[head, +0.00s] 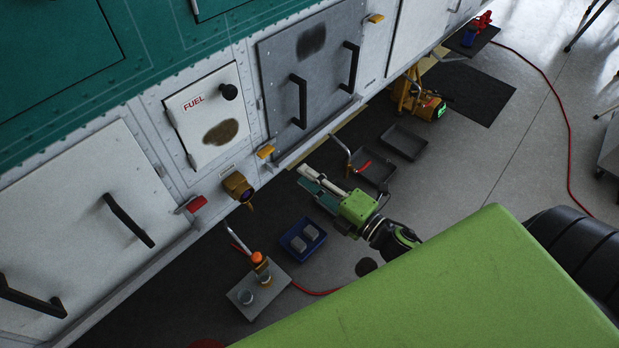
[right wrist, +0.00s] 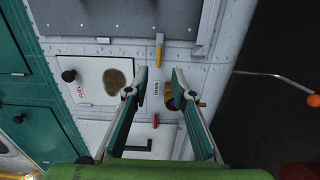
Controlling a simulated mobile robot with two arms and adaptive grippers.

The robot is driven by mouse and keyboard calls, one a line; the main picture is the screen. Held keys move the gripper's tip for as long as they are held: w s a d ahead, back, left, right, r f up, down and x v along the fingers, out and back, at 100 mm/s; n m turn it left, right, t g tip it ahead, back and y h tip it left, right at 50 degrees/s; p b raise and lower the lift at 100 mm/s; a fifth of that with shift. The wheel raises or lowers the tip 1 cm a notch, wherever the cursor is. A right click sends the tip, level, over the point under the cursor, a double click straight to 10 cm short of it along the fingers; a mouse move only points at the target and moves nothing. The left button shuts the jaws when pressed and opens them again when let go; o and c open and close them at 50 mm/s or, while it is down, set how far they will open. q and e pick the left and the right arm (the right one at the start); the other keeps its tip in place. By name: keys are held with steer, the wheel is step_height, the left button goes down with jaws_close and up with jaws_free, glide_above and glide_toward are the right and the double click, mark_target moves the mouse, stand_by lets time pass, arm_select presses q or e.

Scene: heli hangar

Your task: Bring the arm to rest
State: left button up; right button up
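My right gripper (head: 304,175) is in the middle of the head view, reaching out from a green wrist toward the aircraft's white lower side. In the right wrist view its two fingers stand apart (right wrist: 159,74), with nothing held between them. Behind the gap are the white panel with a DRAIN label and a yellow latch (right wrist: 159,50). A brass drain fitting (right wrist: 173,102) is partly hidden behind the right finger; it also shows in the head view (head: 238,187). My left gripper is not in view.
Below are a blue bin (head: 284,240) with grey blocks, a grey stand (head: 242,306) with jars, and dark trays (head: 418,150). A yellow device (head: 428,106) stands farther back. A red cable (head: 569,130) crosses the open floor at right. A FUEL door (head: 203,108) is on the panel.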

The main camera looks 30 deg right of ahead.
stand_by(0.5)
steer(key=s+d+f+m+g+h, duration=0.15)
steer(key=s+f+m, duration=0.25)
steer(key=f, duration=0.7)
steer(key=s+d+f+m+g+h, duration=0.1)
steer(key=s+f+m+g+h, duration=0.2)
steer(key=f, duration=0.7)
steer(key=s+d+f+m+g+h, duration=0.1)
steer(key=s+d+f+m+g, duration=0.25)
steer(key=f, duration=0.75)
steer(key=s+a+f+m+g, duration=0.1)
steer(key=s+f+m+g, duration=0.1)
steer(key=s+f, duration=0.3)
steer(key=s+a+f+m+g, duration=0.2)
steer(key=s+f, duration=0.4)
steer(key=s, duration=0.8)
steer(key=s+a+f+m+g, duration=0.1)
steer(key=s+f+m+g, duration=0.3)
steer(key=s, duration=0.6)
step_height(320, 180, down, 2)
steer(key=shift+s+a+f+m+h, duration=0.2)
steer(key=shift+a+m+h, duration=0.15)
steer(key=shift+a+m, duration=0.1)
